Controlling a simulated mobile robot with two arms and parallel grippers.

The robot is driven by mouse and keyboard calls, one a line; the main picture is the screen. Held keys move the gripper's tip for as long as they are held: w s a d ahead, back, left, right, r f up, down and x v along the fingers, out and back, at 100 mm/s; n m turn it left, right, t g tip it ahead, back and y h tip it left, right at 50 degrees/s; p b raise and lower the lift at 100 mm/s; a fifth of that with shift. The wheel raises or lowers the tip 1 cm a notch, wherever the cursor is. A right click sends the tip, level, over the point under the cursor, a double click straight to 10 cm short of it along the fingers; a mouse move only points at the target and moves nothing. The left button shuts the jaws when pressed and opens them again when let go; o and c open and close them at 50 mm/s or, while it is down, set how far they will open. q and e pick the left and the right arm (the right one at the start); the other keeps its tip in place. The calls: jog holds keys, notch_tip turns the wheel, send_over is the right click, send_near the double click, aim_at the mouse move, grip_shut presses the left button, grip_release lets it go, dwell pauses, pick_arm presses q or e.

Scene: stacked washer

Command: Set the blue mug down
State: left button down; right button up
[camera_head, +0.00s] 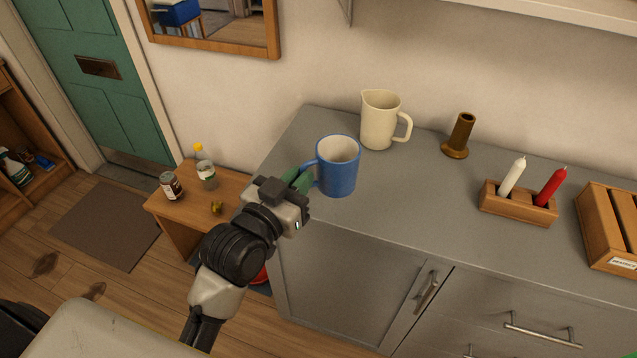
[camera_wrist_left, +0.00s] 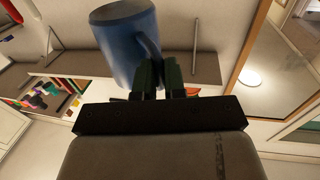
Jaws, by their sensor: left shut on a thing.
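The blue mug (camera_head: 338,172) is upright with a pale inside, over the left part of the grey cabinet top (camera_head: 420,208) in the head view. I cannot tell whether its base touches the surface. My left gripper (camera_head: 303,180) is shut on the mug's handle, on the mug's left side. In the left wrist view the mug (camera_wrist_left: 127,45) shows at the top, with its handle between the dark green fingers of the left gripper (camera_wrist_left: 166,75). My right gripper is not in view.
A cream jug (camera_head: 380,120) stands just behind the mug. A brown candlestick (camera_head: 459,136), a wooden holder (camera_head: 517,205) with white and red candles, and a wooden box (camera_head: 610,228) stand to the right. The cabinet top's front middle is clear.

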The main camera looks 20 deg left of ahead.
pick_arm(q)
jog(key=w+f, duration=0.1)
jog(key=w, duration=0.1)
jog(key=w+a+f, duration=0.1)
jog(key=w, duration=0.1)
jog(key=w+a+f, duration=0.1)
jog(key=w+f, duration=0.1)
jog(key=w, duration=0.1)
jog(key=shift+w+f, duration=0.3)
jog(key=shift+f, duration=0.25)
jog(key=shift+f+b, duration=0.35)
jog(key=shift+f, duration=1.4)
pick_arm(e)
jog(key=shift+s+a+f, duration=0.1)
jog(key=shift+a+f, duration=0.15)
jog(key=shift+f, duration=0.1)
pick_arm(q)
jog(key=shift+f, duration=0.15)
jog(key=c, duration=1.2)
grip_release()
